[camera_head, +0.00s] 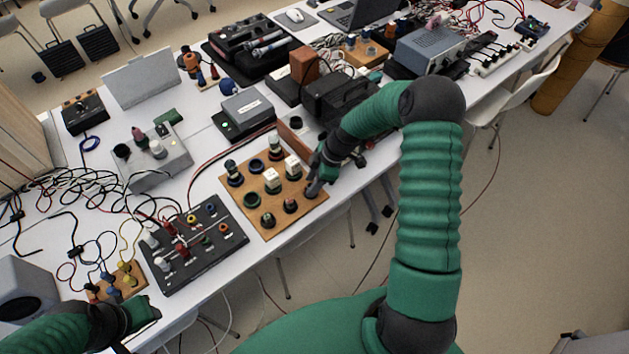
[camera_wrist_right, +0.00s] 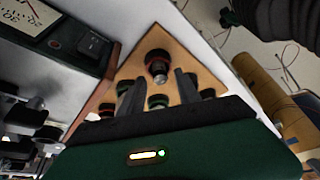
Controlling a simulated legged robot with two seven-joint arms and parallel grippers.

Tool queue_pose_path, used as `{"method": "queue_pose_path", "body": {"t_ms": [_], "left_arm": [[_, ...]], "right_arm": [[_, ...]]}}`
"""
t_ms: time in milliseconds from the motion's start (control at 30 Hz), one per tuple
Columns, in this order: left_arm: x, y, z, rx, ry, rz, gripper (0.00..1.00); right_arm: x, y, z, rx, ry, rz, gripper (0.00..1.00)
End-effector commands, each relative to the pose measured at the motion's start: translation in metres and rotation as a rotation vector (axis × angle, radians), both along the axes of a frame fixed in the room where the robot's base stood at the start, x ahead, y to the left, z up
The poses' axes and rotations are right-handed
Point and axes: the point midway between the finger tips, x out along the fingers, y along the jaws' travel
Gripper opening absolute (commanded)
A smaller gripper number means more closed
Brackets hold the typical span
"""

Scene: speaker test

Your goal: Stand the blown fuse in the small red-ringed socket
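A wooden board (camera_head: 281,228) holds several ringed sockets, some with white or dark fuses standing in them. My right gripper (camera_head: 316,186) is at the board's right corner. In the right wrist view its two fingers (camera_wrist_right: 158,91) are spread, with a gap between them. A red-ringed socket (camera_wrist_right: 158,55) near the board's corner shows just past the fingertips, with a small metal-tipped fuse (camera_wrist_right: 159,76) in it. I cannot tell whether this fuse is the blown one or whether a finger touches it. My left gripper (camera_head: 144,312) is at the lower left, its fingers unclear.
A black panel with coloured knobs (camera_head: 203,262) lies left of the board. A black meter box (camera_head: 340,97) stands behind my right gripper and shows close by in the wrist view (camera_wrist_right: 60,50). Loose cables cover the table's left side. The table's front edge is close to the board.

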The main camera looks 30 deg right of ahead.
Motion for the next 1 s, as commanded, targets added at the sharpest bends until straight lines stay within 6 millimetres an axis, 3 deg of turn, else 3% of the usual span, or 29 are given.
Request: {"method": "queue_pose_path", "body": {"t_ms": [233, 533, 733, 867, 1000], "left_arm": [[0.000, 0.000, 0.000, 0.000, 0.000, 0.001, 0.36], [0.000, 0.000, -0.002, 0.000, 0.000, 0.000, 0.36], [0.000, 0.000, -0.002, 0.000, 0.000, 0.000, 0.36], [0.000, 0.000, -0.001, 0.000, 0.000, 0.001, 0.36], [0.000, 0.000, -0.001, 0.000, 0.000, 0.000, 0.36]], "right_arm": [[-0.002, -0.008, 0.013, 0.002, -0.002, -0.002, 0.40], [-0.017, -0.033, 0.083, 0.000, -0.004, -0.003, 0.40], [-0.023, -0.039, 0.109, 0.000, 0.001, -0.003, 0.40], [-0.033, -0.014, 0.113, -0.038, 0.068, -0.077, 0.40], [-0.069, 0.044, 0.119, -0.142, 0.169, -0.358, 0.40]]}}
